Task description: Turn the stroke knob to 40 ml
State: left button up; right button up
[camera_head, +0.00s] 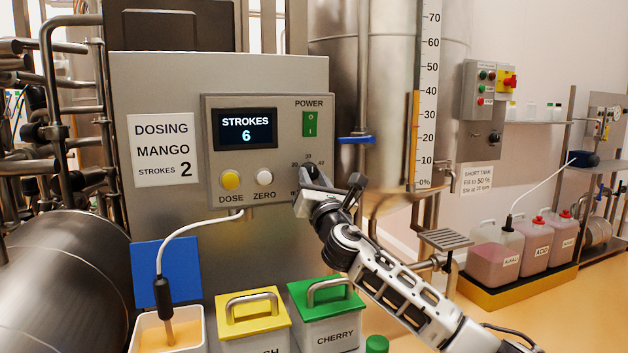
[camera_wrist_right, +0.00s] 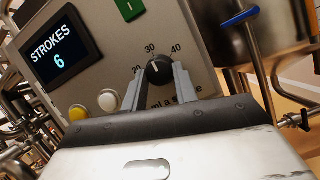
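The stroke knob is a dark round knob (camera_wrist_right: 159,70) low on the grey dosing panel, with 20, 30 and 40 printed around it. In the right wrist view its white pointer line points up, roughly toward 30. My right gripper (camera_wrist_right: 160,75) has one finger on each side of the knob, with what look like small gaps; contact is not clear. In the head view, the right gripper (camera_head: 308,185) covers most of the knob. The display (camera_head: 246,129) reads STROKES 6. My left gripper is not in view.
The yellow DOSE button (camera_head: 231,180) and white ZERO button (camera_head: 265,177) sit just left of the knob. The green POWER switch (camera_head: 310,124) is above it. Yellow-lidded (camera_head: 252,312) and green-lidded (camera_head: 326,298) bins stand below, and a blue-handled valve (camera_head: 356,139) is to the right.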

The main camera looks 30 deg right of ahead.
jog(key=shift+c, duration=1.2)
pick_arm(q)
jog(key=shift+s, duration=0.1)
